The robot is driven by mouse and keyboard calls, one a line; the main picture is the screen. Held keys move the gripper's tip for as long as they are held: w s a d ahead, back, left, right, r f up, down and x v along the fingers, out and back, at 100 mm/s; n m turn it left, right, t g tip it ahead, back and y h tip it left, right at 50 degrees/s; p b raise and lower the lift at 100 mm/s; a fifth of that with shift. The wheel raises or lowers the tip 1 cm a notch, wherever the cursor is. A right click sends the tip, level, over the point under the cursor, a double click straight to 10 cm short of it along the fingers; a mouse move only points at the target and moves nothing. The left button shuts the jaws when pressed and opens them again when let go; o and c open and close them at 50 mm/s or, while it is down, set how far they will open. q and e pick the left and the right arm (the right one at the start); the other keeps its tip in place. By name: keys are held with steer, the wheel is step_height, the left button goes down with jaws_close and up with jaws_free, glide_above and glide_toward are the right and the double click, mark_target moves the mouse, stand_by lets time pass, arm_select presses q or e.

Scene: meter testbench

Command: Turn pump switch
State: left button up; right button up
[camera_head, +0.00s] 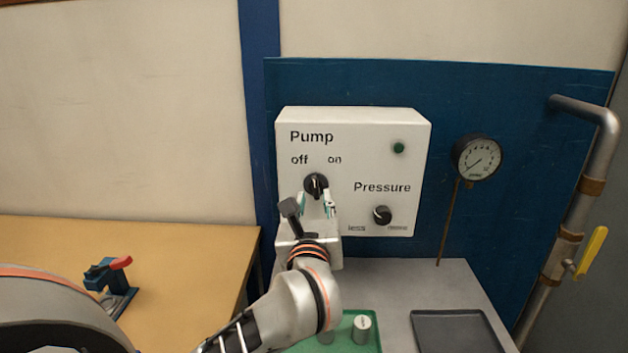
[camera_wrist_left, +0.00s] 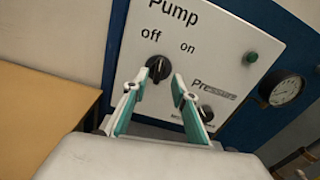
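The pump switch (camera_head: 316,184) is a black round knob under the "off" and "on" labels on a white control box (camera_head: 350,125). It also shows in the left wrist view (camera_wrist_left: 158,68). Its pointer looks near upright in the head view; the exact setting is hard to tell. My left gripper (camera_head: 316,202) is just in front of and below the knob. In the left wrist view its two fingers (camera_wrist_left: 155,87) with teal pads are spread apart, with the knob beyond and between their tips. Nothing is held, and contact with the knob cannot be told. My right gripper is not in view.
A pressure knob (camera_head: 382,215) and a green lamp (camera_head: 398,148) are on the same box. A gauge (camera_head: 477,158) and a pipe with a yellow lever (camera_head: 591,252) stand to the right. Green (camera_head: 371,318) and dark trays (camera_head: 455,332) lie below.

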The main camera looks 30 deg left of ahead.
mark_target(315, 185)
arm_select(q)
steer(key=x, duration=0.7)
steer(key=shift+s, duration=0.1)
jaws_close()
